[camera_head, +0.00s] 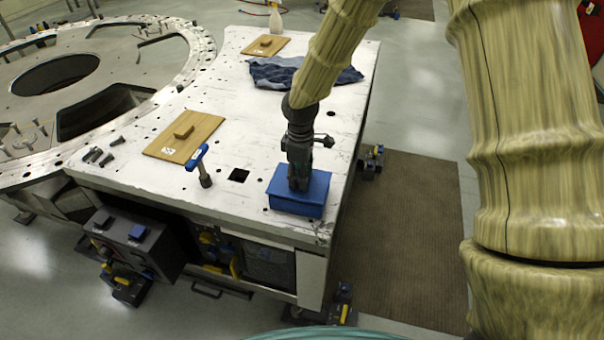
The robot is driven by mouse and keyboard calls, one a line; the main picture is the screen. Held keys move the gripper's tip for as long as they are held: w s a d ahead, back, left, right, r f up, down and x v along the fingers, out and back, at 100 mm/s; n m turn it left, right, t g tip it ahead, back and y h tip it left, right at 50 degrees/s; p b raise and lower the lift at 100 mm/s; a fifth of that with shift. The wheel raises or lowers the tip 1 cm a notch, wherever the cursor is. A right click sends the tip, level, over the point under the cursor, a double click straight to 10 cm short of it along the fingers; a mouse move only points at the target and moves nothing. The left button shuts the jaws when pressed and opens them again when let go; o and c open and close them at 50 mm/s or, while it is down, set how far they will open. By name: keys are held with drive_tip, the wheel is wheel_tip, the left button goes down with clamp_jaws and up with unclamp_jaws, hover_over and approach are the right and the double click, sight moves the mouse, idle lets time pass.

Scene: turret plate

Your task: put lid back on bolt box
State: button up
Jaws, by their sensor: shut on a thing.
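The bolt box (297,208) is a blue box near the front right corner of the white table. A flat blue lid (319,186) covers its top. From this view I cannot tell whether the lid is fully seated or slightly above the rim. My gripper (298,187) points straight down at the middle of the lid and is shut on it. The fingers hide the part of the lid that they hold.
A blue-handled tool (203,172) stands left of the box, near a square hole (239,175). A blue cloth (275,73) and another board (265,45) lie behind.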

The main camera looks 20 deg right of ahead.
drive_tip(key=shift+f, duration=0.6)
idle(0.7)
drive_tip(key=o, duration=1.1)
drive_tip(key=shift+o, duration=0.2)
drive_tip(key=shift+r, duration=0.1)
wheel_tip(320, 180, up, 12)
